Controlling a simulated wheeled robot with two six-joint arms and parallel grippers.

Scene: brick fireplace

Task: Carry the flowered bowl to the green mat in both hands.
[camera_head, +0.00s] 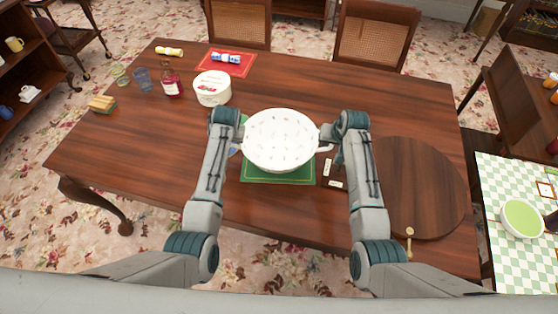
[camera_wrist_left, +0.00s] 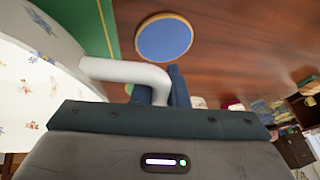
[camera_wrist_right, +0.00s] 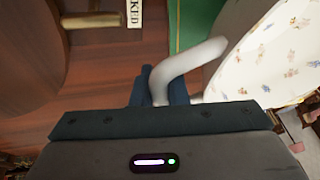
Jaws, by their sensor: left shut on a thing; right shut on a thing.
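The white flowered bowl (camera_head: 280,138) is over the green mat (camera_head: 278,178) at the middle of the table in the head view. My left gripper (camera_head: 236,122) is shut on the bowl's left handle, a curved white handle (camera_wrist_left: 125,70) in the left wrist view. My right gripper (camera_head: 337,128) is shut on the right handle (camera_wrist_right: 190,62), seen in the right wrist view. The bowl looks about level. Its underside is hidden.
A round wooden board (camera_head: 420,190) lies to the right. Small white labels (camera_head: 335,183) lie beside the mat. A blue round coaster (camera_wrist_left: 165,38) lies near the left handle. A white tub (camera_head: 212,90), bottle (camera_head: 171,82) and red mat (camera_head: 225,62) stand back left.

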